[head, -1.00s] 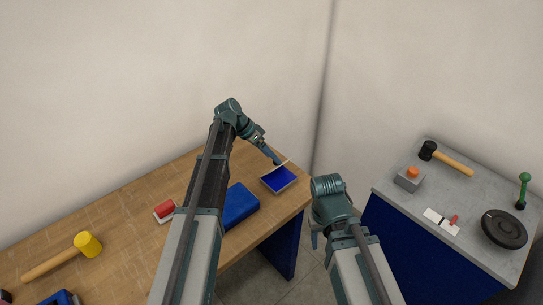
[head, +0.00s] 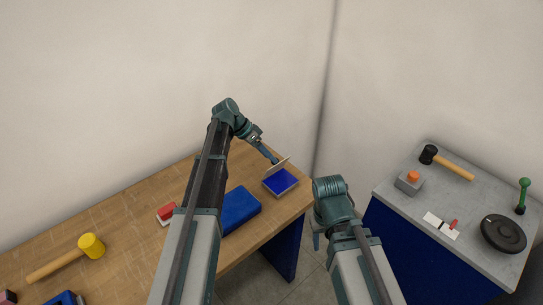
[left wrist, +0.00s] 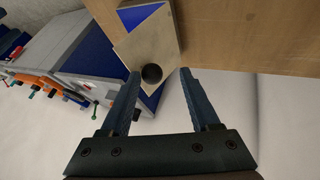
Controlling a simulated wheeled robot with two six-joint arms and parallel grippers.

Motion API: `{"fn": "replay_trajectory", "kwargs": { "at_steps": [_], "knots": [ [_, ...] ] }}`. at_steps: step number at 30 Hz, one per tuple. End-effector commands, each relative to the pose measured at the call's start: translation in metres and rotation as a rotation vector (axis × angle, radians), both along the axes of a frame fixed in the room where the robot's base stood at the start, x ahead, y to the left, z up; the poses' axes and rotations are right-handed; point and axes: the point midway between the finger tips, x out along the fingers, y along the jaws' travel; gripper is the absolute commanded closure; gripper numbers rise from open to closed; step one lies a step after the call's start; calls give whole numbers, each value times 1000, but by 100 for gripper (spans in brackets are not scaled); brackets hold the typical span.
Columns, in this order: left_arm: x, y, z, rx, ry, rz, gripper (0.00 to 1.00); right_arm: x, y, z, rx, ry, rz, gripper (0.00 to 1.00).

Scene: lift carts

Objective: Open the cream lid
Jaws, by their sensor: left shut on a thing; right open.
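The cream lid (head: 279,165) stands tilted up at the back edge of a small box with a blue inside (head: 280,182), on the right end of the wooden table. In the left wrist view the lid (left wrist: 158,38) fills the top middle, with a dark round knob (left wrist: 152,73) on it. A corner of blue (left wrist: 142,15) shows beyond the lid. My right gripper (head: 316,238) is low, off the table's right side, apart from the box; its fingers are barely visible.
A blue case (head: 240,208) lies left of the box on the wooden table (head: 130,215). A grey-topped cart (head: 465,195) with a black mallet, dial and switches stands at right, across a floor gap.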

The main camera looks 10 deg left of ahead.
Motion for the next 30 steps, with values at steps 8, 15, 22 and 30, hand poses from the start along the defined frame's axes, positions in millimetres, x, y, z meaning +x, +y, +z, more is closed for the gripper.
{"fn": "replay_trajectory", "kwargs": {
  "at_steps": [8,15,22,30],
  "knots": [
    [1,15,14,2,3,1,44,0,0,14,0,0,0,50],
    [2,26,25,1,3,0,44,0,0,25,0,0,1,50],
    [3,38,35,0,3,0,44,0,0,35,0,0,1,50],
    [4,51,47,0,3,0,44,0,0,46,0,0,2,50]
  ]
}}
